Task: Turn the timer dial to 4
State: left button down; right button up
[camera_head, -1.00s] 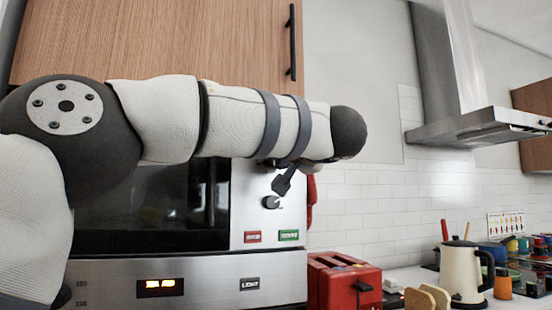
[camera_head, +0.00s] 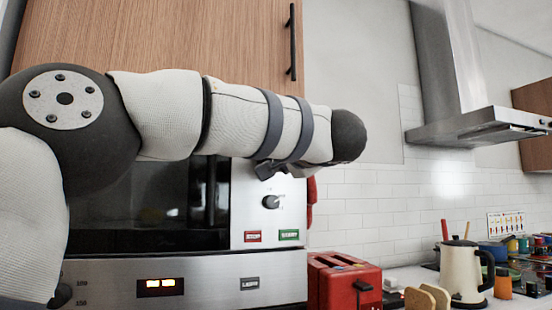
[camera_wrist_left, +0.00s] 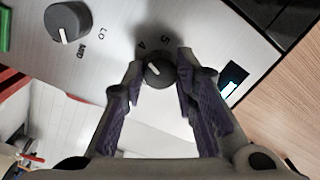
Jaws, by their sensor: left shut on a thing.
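The timer dial (camera_wrist_left: 162,78) is a small dark round knob with a pale mark on the upper left of its face in the left wrist view. The printed numbers 4 and 5 show just above it, the 4 to the left. My left gripper (camera_wrist_left: 159,64) is shut on this dial, one purple-padded finger on each side. My right gripper is in neither view.
Red and green buttons lie below. A red toaster (camera_head: 343,286) and a kettle (camera_head: 459,270) stand right.

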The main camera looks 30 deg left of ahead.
pick_arm(q)
jog(key=c, duration=1.3)
grip_release()
jog(key=v, duration=1.2)
